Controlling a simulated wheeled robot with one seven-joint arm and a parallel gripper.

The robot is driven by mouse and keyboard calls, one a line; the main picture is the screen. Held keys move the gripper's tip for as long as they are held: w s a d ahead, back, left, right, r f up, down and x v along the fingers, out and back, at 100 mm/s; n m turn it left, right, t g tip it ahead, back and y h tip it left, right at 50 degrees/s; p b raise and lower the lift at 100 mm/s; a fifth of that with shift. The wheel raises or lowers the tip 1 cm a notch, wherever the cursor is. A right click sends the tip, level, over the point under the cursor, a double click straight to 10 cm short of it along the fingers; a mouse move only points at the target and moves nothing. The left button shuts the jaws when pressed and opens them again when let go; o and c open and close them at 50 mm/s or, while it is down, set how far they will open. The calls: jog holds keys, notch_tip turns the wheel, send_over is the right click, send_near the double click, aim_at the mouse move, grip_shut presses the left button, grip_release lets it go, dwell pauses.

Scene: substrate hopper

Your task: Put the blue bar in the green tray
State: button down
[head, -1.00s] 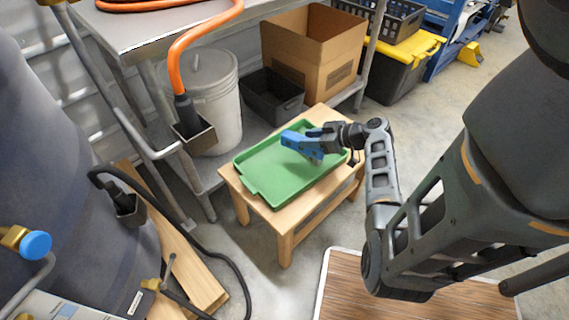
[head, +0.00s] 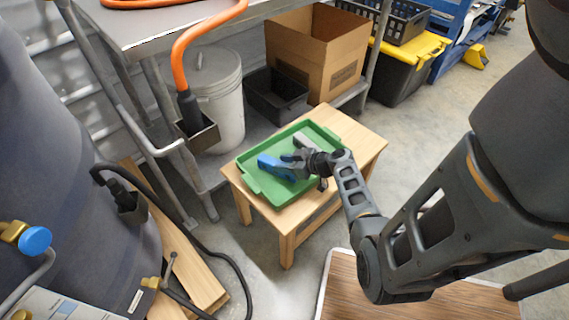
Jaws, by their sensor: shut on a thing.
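The blue bar (head: 276,167) is over the left part of the green tray (head: 252,187), slightly tilted. My gripper (head: 291,163) is shut on its right end, with my arm reaching in from the right. I cannot tell whether the bar touches the tray floor or is held just above it. The tray lies on a small wooden table (head: 360,143). A pale grey piece (head: 303,140) shows just behind my gripper; I cannot tell whether it is part of it. My gripper hides part of the tray's right side.
A cardboard box (head: 318,60), a black bin (head: 276,97) and a white bucket (head: 218,95) stand behind the table. An orange hose (head: 190,50) hangs at the left. The table's right end is bare.

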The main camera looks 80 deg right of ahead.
jog(key=shift+f, duration=0.15)
jog(key=c, duration=0.7)
grip_release()
jog(key=shift+r, duration=0.35)
jog(key=p+v, duration=0.1)
jog(key=v, duration=1.1)
jog(key=shift+f, duration=0.15)
